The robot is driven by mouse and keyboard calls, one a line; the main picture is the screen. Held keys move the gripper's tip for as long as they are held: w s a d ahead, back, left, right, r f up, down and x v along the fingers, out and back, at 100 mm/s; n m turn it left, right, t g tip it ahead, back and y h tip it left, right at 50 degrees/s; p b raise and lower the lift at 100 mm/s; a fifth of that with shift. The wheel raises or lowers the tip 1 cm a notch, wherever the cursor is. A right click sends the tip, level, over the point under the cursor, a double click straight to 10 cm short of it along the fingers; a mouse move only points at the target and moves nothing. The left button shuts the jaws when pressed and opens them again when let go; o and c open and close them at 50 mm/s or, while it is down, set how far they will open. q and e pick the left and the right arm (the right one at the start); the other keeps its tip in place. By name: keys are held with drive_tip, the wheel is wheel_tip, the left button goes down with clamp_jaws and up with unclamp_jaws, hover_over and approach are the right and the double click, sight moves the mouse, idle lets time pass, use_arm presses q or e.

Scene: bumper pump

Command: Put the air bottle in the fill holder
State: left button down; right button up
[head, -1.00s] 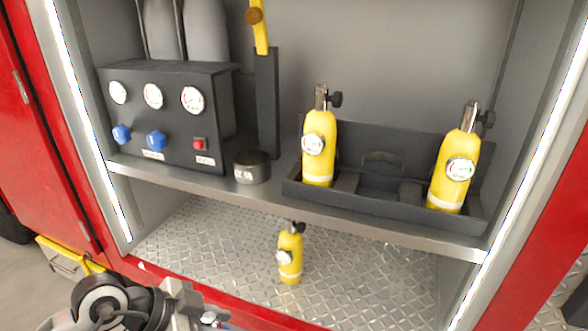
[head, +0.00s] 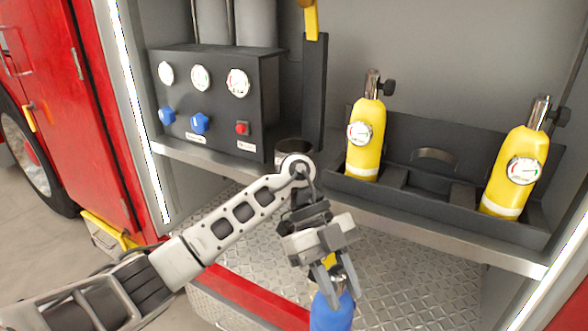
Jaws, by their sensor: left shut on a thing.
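My left gripper (head: 331,290) reaches in from the left and points down in front of the cabinet's lower opening. It is shut on the metal valve end of a blue air bottle (head: 331,314), which hangs below it and is cut off by the bottom edge. A dark round cup on the shelf, apparently the fill holder (head: 291,147), stands right of the gauge panel, partly hidden behind my left arm. The gripper is lower and nearer than the cup. My right gripper is out of view.
A black gauge panel (head: 214,135) with blue knobs stands on the shelf at left. Two yellow bottles (head: 364,150) (head: 508,190) stand in a black rack (head: 440,205) at right. The shelf's front edge (head: 440,235) lies behind the gripper. A yellow patch (head: 329,262) shows between the fingers.

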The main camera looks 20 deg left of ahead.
use_arm(q)
drive_tip(key=m+g+y, duration=0.1)
drive_tip(key=w+d+r+m+y, duration=0.1)
drive_tip(key=m, duration=0.1)
drive_tip(key=shift+d+g+b, duration=0.25)
drive_tip(key=shift+g+b, duration=0.1)
drive_tip(key=shift+g, duration=0.05)
drive_tip(key=shift+w+d+r+m+g+y, duration=0.1)
drive_tip(key=shift+r+m+g+y, duration=0.15)
drive_tip(key=shift+m, duration=0.3)
drive_tip(key=shift+w+d+r+m+g+y, duration=0.15)
drive_tip(key=shift+m+y, duration=0.2)
drive_tip(key=shift+m, duration=0.2)
drive_tip(key=m+y, duration=0.2)
drive_tip(key=shift+w+d+r+m+g+b, duration=0.1)
drive_tip(key=shift+w+r+m+g+b, duration=0.05)
drive_tip(key=shift+m+g+b, duration=0.2)
drive_tip(key=m+y, duration=0.1)
drive_tip(key=m, duration=0.1)
drive_tip(key=m+y, duration=0.1)
drive_tip(key=y, duration=0.1)
drive_tip(key=w+r+m+y+b, duration=0.1)
drive_tip(key=m, duration=0.1)
drive_tip(key=shift+w+r+m, duration=0.1)
drive_tip(key=shift+m, duration=0.25)
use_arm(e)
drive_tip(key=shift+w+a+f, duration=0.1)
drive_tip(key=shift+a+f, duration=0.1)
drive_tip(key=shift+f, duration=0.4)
